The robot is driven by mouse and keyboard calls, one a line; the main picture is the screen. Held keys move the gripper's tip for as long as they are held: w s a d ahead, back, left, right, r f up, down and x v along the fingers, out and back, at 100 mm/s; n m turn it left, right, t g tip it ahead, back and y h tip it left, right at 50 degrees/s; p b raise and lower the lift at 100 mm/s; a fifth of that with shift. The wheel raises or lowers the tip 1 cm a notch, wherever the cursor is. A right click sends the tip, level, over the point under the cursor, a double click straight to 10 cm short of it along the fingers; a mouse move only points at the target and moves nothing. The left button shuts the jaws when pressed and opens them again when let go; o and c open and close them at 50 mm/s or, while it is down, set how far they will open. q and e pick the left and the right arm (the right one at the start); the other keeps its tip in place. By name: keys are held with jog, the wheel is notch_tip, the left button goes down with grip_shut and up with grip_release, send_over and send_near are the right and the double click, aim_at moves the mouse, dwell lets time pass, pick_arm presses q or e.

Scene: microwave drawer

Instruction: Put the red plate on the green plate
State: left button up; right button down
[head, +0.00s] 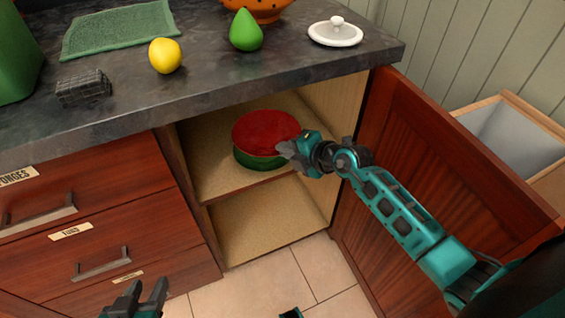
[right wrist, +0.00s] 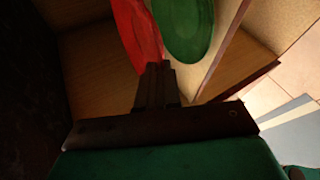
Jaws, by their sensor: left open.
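The red plate (head: 266,128) is inside the open cupboard, on the upper shelf level, over the green plate (head: 252,161). It covers most of the green plate in the head view. In the right wrist view the red plate (right wrist: 137,30) and the green plate (right wrist: 186,30) appear apart, with a gap between them. My right gripper (head: 287,151) is at the red plate's right edge. Its fingers (right wrist: 155,72) are together on the plate's rim. My left gripper (head: 147,287) is open and empty, low in front of the drawers.
The cupboard door (head: 440,165) stands open to the right of my right arm. The shelf (head: 212,180) has free room at its front left. The countertop (head: 215,75) above holds a lemon (head: 165,55), a pear (head: 245,30) and a white lid (head: 336,33). A bin (head: 515,130) stands behind the door.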

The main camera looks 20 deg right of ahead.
notch_tip(320, 180, down, 6)
jog(key=b, duration=0.3)
jog(key=shift+w+f, duration=0.1)
jog(key=shift+f, duration=0.05)
jog(key=c, duration=1.3)
grip_release()
jog(key=shift+f, duration=0.1)
jog(key=shift+c, duration=0.2)
